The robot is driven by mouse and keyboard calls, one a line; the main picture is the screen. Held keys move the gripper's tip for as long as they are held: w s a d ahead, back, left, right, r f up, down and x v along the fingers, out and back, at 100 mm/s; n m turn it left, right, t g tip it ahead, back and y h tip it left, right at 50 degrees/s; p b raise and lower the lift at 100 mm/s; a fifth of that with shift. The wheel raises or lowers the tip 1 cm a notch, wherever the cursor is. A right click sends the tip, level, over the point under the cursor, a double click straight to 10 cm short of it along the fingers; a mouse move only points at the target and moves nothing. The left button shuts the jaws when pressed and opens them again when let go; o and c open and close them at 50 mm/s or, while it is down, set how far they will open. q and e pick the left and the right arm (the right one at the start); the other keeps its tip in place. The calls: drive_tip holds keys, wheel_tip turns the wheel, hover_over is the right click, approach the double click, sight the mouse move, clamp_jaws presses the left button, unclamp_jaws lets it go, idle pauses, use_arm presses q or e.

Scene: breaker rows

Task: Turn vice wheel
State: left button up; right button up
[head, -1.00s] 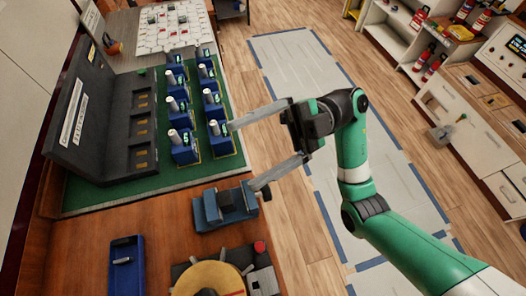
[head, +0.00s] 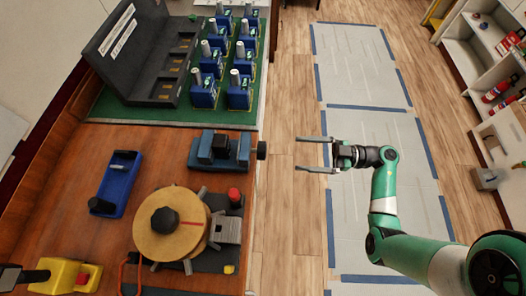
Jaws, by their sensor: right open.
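A blue vice (head: 219,150) with dark jaws sits on the wooden bench near its right edge. Its dark round wheel (head: 262,150) sticks out past the bench edge on the right side. My right gripper (head: 298,154) is open and empty. Its two fingers point left toward the wheel, over the floor, with a gap between the fingertips and the wheel. My left gripper is not in view.
Behind the vice, a green mat (head: 150,112) holds several blue breakers (head: 205,92) and a dark panel (head: 140,50). The floor (head: 292,215) right of the bench is clear.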

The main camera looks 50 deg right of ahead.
sight(264, 151)
drive_tip(key=x, duration=1.1)
drive_tip(key=shift+w+a, duration=0.25)
drive_tip(key=shift+w, duration=0.05)
